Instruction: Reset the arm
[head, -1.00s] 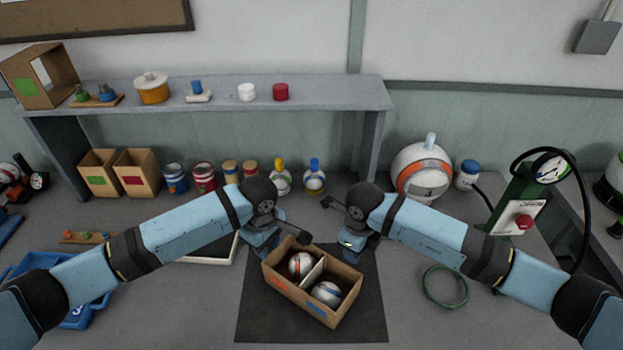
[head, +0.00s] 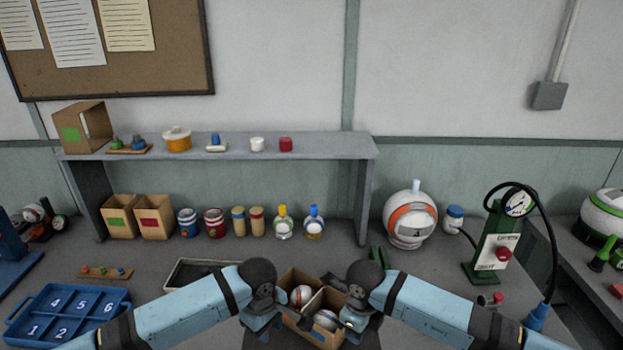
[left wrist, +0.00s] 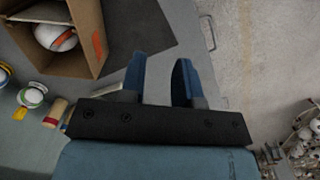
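A cardboard box (head: 297,324) with a divider stands at the bottom middle of the head view. It holds an orange-striped white ball (head: 301,295) and a blue-striped white ball (head: 326,319), one on each side of the divider. My left gripper (head: 264,322) is just left of the box. In the left wrist view its two blue fingers (left wrist: 160,80) are apart with nothing between them, and the box (left wrist: 88,45) is beside them at upper left. My right gripper (head: 354,322) is just right of the box, and its fingers are too hidden to judge.
A grey shelf (head: 330,148) stands along the back with jars and bottles under it. A blue numbered tray (head: 70,312) lies at the left. A large white-and-orange sphere (head: 410,218) and a green gauge stand (head: 497,240) are at the right.

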